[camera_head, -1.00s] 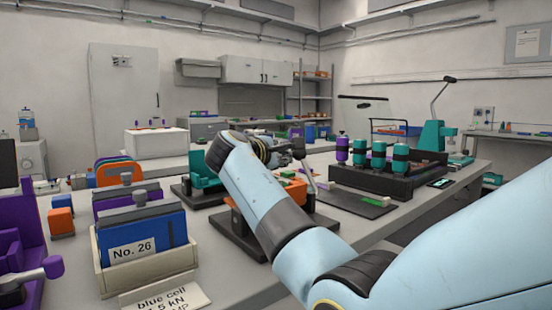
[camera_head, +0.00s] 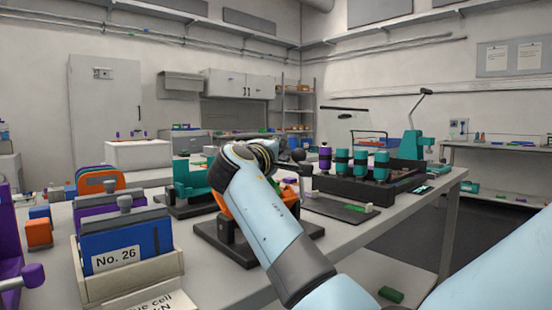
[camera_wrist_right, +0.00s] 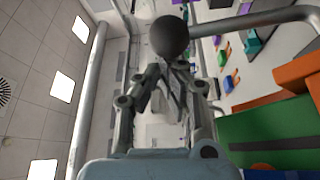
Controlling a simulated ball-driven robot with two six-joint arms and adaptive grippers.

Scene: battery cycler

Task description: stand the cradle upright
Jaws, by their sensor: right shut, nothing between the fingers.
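I cannot tell for sure which thing is the cradle. An orange fixture (camera_head: 228,203) on a dark base plate (camera_head: 240,252) stands mid-bench, largely hidden behind my right arm. A teal holder (camera_head: 192,185) sits upright behind it to the left. My right gripper (camera_head: 287,154) is mostly hidden behind its own wrist, above the orange fixture. In the wrist view the gripper (camera_wrist_right: 172,70) is shut and empty, its fingertips near a dark ball (camera_wrist_right: 169,37) joined to a grey rod (camera_wrist_right: 260,19). I cannot tell whether they touch. My left gripper is out of view.
A dark rack (camera_head: 365,185) with teal and purple cylinders stands right, behind a dark mat (camera_head: 338,209). A green block (camera_head: 391,294) lies low, beyond the bench edge.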

